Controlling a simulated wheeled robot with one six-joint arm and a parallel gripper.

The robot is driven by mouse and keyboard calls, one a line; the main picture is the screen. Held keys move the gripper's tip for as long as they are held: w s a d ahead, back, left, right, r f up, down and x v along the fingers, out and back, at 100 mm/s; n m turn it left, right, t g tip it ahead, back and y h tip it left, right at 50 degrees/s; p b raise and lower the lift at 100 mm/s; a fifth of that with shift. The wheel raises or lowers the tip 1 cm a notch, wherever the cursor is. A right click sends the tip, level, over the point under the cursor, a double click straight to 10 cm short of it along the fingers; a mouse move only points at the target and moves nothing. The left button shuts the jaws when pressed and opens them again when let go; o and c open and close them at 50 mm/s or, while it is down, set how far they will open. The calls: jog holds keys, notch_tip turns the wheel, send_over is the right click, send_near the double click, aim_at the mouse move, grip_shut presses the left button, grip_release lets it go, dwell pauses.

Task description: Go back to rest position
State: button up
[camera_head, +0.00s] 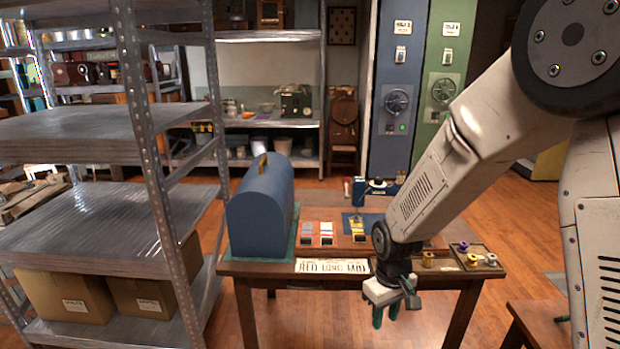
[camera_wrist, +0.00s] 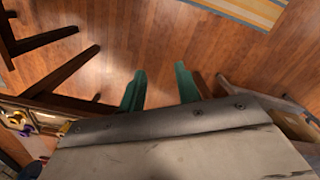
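My gripper (camera_head: 385,314) hangs at the end of my arm in front of the wooden table's front edge, pointing down. Its two green fingers show apart in the wrist view (camera_wrist: 161,92), with only the wooden floor between them. It is open and holds nothing. The table (camera_head: 452,296) stands behind it. A blue domed box (camera_head: 262,212) stands on the table's left end, left of my gripper.
A tray (camera_head: 468,258) with spools is on the table's right. Coloured blocks (camera_head: 326,233) and a blue machine (camera_head: 372,188) are mid-table. A metal shelf (camera_head: 165,190) stands at left. A wooden stool (camera_head: 540,318) is at lower right. The floor (camera_head: 330,325) before the table is free.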

jog(key=s+d+r+m+t, duration=0.1)
jog(key=s+d+r, duration=0.3)
jog(key=s+r, duration=0.8)
jog(key=s+d+r+m, duration=0.4)
jog(key=s+d+r, duration=0.1)
jog(key=s+r, duration=0.7)
jog(key=shift+s+d+r+t, duration=0.15)
jog(key=shift+s+d+t, duration=0.15)
jog(key=shift+s+t, duration=0.1)
